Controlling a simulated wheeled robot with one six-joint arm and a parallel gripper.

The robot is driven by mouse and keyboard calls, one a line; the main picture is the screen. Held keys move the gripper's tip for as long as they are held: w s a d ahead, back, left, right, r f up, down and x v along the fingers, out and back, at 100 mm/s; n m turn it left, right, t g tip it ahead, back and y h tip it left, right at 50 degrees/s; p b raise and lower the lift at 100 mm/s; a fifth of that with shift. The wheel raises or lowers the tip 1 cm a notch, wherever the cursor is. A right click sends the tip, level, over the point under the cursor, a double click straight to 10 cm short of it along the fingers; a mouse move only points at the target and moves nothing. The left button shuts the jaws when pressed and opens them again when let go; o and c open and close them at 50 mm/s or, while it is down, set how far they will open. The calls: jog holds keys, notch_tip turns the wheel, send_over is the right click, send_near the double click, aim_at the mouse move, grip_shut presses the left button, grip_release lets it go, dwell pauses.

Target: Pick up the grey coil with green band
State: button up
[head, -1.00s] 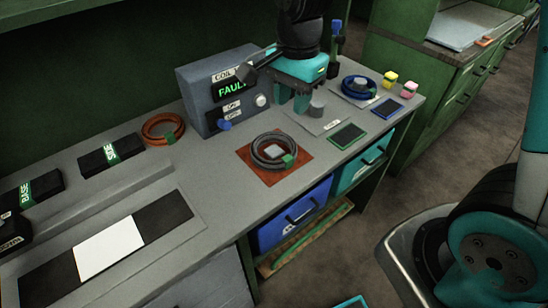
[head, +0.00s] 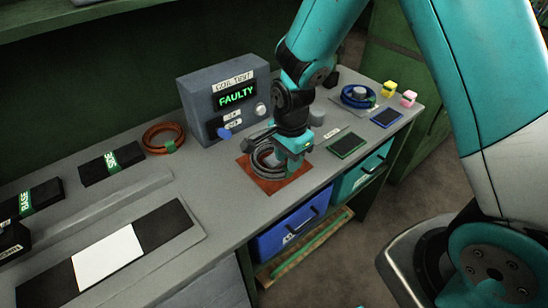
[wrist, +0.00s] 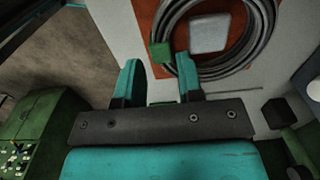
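The grey coil (head: 258,165) lies on a red-brown square mat (head: 273,185), around a light block. In the wrist view the coil (wrist: 240,60) fills the upper right, with its green band (wrist: 160,52) at its left edge. My gripper (wrist: 157,61) is open, with its two fingers apart and the band between or just beyond their tips. In the head view my gripper (head: 292,150) is over the coil's right side and hides the band. I cannot tell whether the fingers touch the coil.
A grey coil test box (head: 222,95) reading "FAULTY" stands behind. An orange coil (head: 163,138) lies to its left. A blue coil (head: 358,97) sits around a post at right, near green (head: 348,142) and blue (head: 386,118) pads. Black boxes lie at left.

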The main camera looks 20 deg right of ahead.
jog(key=shift+f, duration=1.95)
grip_shut()
jog(key=shift+w+a, duration=0.1)
jog(key=shift+r, duration=0.15)
